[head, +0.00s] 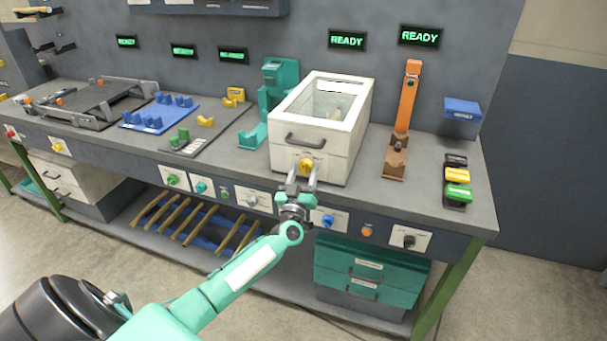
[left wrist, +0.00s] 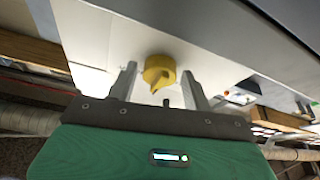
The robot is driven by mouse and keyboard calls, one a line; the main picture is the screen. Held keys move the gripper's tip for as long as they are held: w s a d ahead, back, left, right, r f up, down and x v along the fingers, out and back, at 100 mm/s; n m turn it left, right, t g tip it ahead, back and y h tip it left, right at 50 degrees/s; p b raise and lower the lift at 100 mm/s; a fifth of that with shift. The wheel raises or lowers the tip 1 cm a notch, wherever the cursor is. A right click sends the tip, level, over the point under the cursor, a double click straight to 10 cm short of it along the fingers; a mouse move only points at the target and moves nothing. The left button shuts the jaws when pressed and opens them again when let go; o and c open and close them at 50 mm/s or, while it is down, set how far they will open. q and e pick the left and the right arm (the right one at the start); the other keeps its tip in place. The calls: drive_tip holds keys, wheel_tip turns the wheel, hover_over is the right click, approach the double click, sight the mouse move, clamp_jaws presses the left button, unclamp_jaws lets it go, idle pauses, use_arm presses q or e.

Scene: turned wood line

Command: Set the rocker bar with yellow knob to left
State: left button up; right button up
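A yellow knob (head: 306,165) is on the lower front of the white box with the clear lid (head: 329,166). In the left wrist view the yellow knob (left wrist: 160,69) is round with a narrow raised bar pointing toward the gripper. My left gripper (head: 302,181) is in front of the box, its fingers reaching toward the knob. In the left wrist view the left gripper (left wrist: 159,76) is open, one finger on each side of the knob, with visible gaps. My right gripper is not in view.
A handle (head: 305,141) sticks out above the knob. The bench front below carries several dials, including a blue one (head: 327,221). An orange lever stand (head: 405,110) is right of the box, a teal stand (head: 280,90) left. Bench top between the orange stand and switch block (head: 457,182) is clear.

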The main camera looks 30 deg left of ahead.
use_arm(q)
drive_tip(key=c, duration=0.7)
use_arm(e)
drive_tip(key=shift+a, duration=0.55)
